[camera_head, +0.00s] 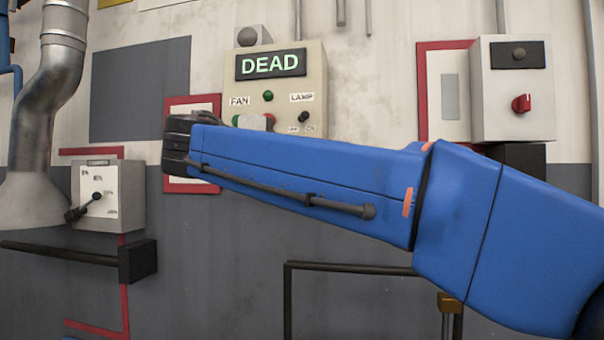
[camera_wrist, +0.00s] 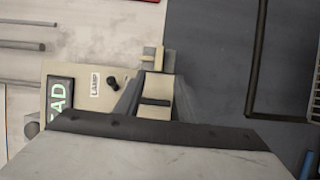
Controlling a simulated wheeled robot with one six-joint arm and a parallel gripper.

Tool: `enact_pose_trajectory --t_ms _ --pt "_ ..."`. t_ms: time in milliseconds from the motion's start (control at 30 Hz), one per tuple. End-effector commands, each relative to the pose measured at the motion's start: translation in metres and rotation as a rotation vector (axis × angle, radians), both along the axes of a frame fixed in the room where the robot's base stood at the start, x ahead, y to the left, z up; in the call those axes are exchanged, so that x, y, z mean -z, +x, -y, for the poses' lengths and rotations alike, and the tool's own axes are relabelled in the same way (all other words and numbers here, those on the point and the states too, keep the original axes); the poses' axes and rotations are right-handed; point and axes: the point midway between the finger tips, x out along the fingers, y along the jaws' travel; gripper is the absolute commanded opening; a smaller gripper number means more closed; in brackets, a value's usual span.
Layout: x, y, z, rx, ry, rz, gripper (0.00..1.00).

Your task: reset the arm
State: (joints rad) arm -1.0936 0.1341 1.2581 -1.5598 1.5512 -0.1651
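My blue arm (camera_head: 300,180) reaches in from the right in the head view, across the wall, with its black wrist end at the left. It ends in front of the lower left of a beige control panel (camera_head: 318,90). My gripper is mostly hidden behind the wrist in the head view. In the wrist view my gripper (camera_wrist: 157,65) points toward the panel's edge, beside the LAMP switch (camera_wrist: 112,83). Whether its fingers are apart or touching anything is unclear. The panel's display (camera_head: 270,64) reads DEAD in green. A green lamp (camera_head: 268,96) sits below it.
A grey dial box (camera_head: 110,200) with a black lever is at the left, beside a silver duct (camera_head: 50,90). A black bar (camera_head: 60,253) juts out below. A box with a red knob (camera_head: 520,103) is at the right. A dark rail frame (camera_head: 340,267) stands below my arm.

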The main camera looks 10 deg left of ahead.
Motion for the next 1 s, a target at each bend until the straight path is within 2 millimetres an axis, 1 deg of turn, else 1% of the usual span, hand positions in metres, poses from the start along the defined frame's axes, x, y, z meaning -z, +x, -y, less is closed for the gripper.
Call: enact_pose_trajectory --t_ms 167,267,367,400,467,500,567,600,633,667,700,767,800,867,900,967,1000 --pt "0.001 0.001 0.004 0.002 0.002 -0.005 0.36" --pt "0.010 0.008 0.022 0.008 0.013 -0.034 0.36" --pt "0.030 0.019 0.060 0.026 0.042 -0.092 0.36" --pt "0.041 0.024 0.079 0.032 0.057 -0.124 0.36" --pt "0.060 0.028 0.109 0.046 0.087 -0.173 0.36" --pt "0.073 0.029 0.129 0.055 0.108 -0.206 0.36" --pt "0.094 0.029 0.157 0.069 0.144 -0.254 0.36" --pt "0.107 0.028 0.177 0.080 0.170 -0.283 0.36" --pt "0.117 0.026 0.191 0.087 0.190 -0.305 0.36" --pt "0.128 0.023 0.204 0.096 0.212 -0.326 0.36" --pt "0.142 0.019 0.222 0.108 0.241 -0.353 0.36" --pt "0.164 0.011 0.248 0.125 0.287 -0.395 0.36" --pt "0.178 0.004 0.264 0.137 0.321 -0.420 0.36" --pt "0.200 -0.008 0.287 0.157 0.373 -0.456 0.36" --pt "0.214 -0.016 0.301 0.170 0.410 -0.478 0.36" --pt "0.236 -0.031 0.322 0.191 0.467 -0.508 0.36" --pt "0.251 -0.041 0.334 0.205 0.506 -0.527 0.36"
